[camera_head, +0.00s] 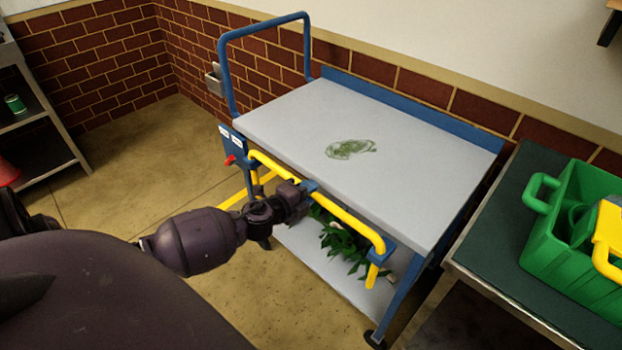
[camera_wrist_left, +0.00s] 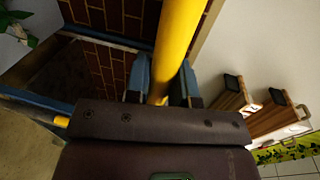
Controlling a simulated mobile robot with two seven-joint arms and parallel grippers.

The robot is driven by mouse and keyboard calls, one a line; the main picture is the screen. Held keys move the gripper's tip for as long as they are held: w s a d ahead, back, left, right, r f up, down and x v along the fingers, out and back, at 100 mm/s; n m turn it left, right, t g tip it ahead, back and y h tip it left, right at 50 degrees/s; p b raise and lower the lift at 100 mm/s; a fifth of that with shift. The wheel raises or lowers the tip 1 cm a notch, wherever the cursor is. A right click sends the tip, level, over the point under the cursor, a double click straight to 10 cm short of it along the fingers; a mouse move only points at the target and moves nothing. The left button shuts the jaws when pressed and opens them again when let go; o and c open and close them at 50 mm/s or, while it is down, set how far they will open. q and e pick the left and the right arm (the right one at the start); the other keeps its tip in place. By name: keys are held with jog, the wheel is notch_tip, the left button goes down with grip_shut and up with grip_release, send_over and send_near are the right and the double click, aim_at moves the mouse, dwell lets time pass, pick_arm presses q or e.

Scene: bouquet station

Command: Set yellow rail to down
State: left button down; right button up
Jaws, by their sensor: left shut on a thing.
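The yellow rail (camera_head: 345,217) runs along the front long side of a blue-framed cart (camera_head: 450,145), near the height of its grey top. Its ends bend down, and a blue bracket (camera_head: 388,252) sits at its right end. My left gripper (camera_head: 303,191) is shut on the rail, left of its middle. In the left wrist view the rail (camera_wrist_left: 178,45) passes between the two blue fingertips (camera_wrist_left: 164,80). The blue plate at the cart's left corner carries small white labels (camera_head: 230,137), too small to read, and a red lever (camera_head: 230,160). My right gripper is not in view.
A greenish smear (camera_head: 350,149) marks the grey top, which is otherwise clear. Leafy greenery (camera_head: 343,243) lies on the cart's lower shelf (camera_head: 340,285). A green crate (camera_head: 550,240) stands on a dark table at right. A brick wall is behind; floor at left is open.

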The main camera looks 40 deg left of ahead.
pick_arm(q)
jog(key=shift+s+f, duration=0.15)
jog(key=shift+f, duration=0.15)
jog(key=c, duration=1)
grip_release()
jog(key=shift+r, duration=0.1)
jog(key=p+v, duration=0.1)
jog(key=v, duration=0.9)
jog(key=shift+s, duration=0.3)
jog(key=shift+a, duration=0.1)
